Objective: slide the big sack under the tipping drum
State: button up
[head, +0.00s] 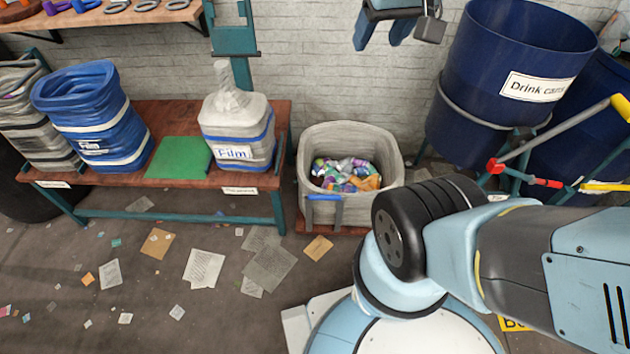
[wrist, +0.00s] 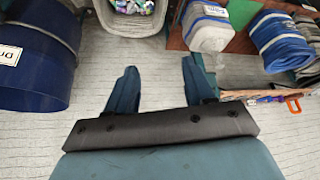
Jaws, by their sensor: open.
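The big sack (head: 365,208) is a grey open-topped bag with colourful crushed cans inside. It stands on a low reddish board by the wall, with a blue strap on its front. The wrist view shows its edge (wrist: 128,31) at the top. The tipping drum (head: 475,60), dark blue and labelled "Drink cans", stands tilted on a teal frame right of the sack; it also shows in the wrist view (wrist: 30,85). My gripper (head: 384,38) hangs above and behind the sack, apart from it. Its two blue fingers (wrist: 157,66) are spread and empty.
A wooden bench (head: 205,183) with a "Film" sack (head: 225,150), a blue sack (head: 90,120) and a green mat (head: 180,158) stands left. A lever with a yellow handle (head: 580,138) is by the drum. Papers litter the floor. My arm covers the lower right.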

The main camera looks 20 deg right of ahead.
jog(key=w+a+f+n+y, duration=0.1)
jog(key=w+a+f+n, duration=0.2)
jog(key=w, duration=0.7)
jog(key=w+a+f+n+y, duration=0.1)
jog(key=w+a+f, duration=0.4)
jog(key=w, duration=0.4)
jog(key=w+a+f+n, duration=0.1)
jog(key=w+a+f, duration=0.1)
jog(key=w+f, duration=0.5)
jog(key=w+a+f+n+h, duration=0.1)
jog(key=w+a+f, duration=0.1)
jog(key=f, duration=1)
jog(key=w+a+f+n, duration=0.1)
jog(key=w+a+f, duration=0.1)
jog(key=w+f, duration=0.5)
jog(key=n+g+h, duration=0.1)
jog(key=n+h, duration=0.5)
jog(key=h, duration=0.2)
send_near(323, 197)
jog(key=x, duration=0.9)
jog(key=shift+d+f, duration=0.1)
